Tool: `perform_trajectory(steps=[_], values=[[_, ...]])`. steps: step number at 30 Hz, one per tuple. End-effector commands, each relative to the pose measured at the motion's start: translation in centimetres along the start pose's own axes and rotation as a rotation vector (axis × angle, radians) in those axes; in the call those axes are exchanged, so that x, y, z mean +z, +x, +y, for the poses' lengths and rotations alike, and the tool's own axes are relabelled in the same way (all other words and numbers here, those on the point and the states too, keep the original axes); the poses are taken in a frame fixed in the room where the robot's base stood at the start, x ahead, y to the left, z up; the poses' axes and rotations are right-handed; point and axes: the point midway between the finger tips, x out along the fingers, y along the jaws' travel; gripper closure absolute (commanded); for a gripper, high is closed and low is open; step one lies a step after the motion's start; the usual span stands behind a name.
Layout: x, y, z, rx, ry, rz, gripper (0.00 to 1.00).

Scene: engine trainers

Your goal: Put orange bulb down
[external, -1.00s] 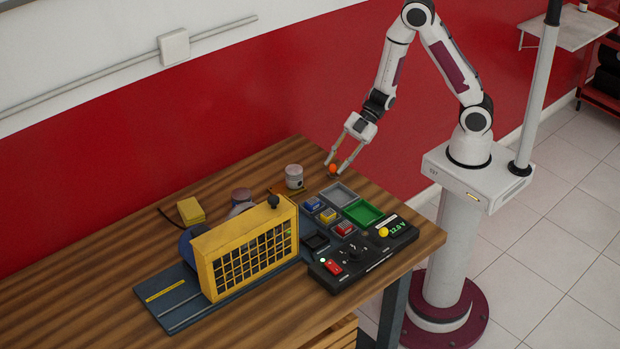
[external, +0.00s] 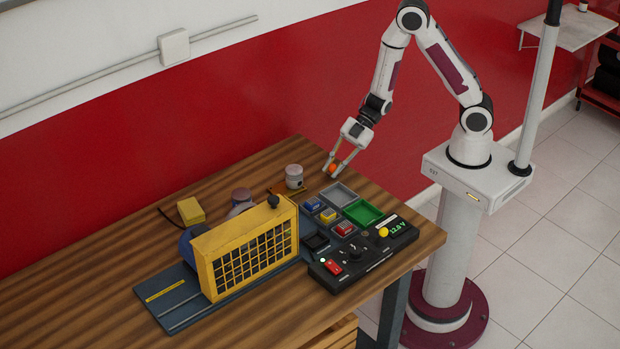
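The orange bulb (external: 333,168) is small and round, near the back right of the wooden bench, to the right of the grey and white cylinder. My gripper (external: 330,174) points down and to the left, with its two fingers on either side of the bulb. The fingers stand apart, with the bulb between them. The view is too small to tell whether they touch it, or whether its underside rests on the bench.
A grey tray (external: 338,195) and a green tray (external: 362,212) lie in front of the gripper. Blue, yellow and red blocks sit beside them. A black control panel (external: 350,262) and a yellow grille (external: 247,250) are nearer. A grey-white cylinder (external: 294,177) stands left of the bulb.

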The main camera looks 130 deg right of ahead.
Motion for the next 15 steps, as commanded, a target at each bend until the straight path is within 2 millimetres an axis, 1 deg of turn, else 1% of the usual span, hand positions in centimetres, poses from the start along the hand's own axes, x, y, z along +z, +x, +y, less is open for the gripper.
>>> perform_trajectory(steps=[1, 2, 10, 15], values=[[0.08, 0.01, -0.07, -0.002, 0.001, -0.002, 0.96], [0.08, 0.01, -0.07, -0.002, 0.001, -0.002, 0.98], [0.07, -0.02, -0.09, -0.002, 0.001, -0.003, 0.98], [-0.27, -0.26, 0.09, -0.001, -0.001, -0.002, 0.99]])
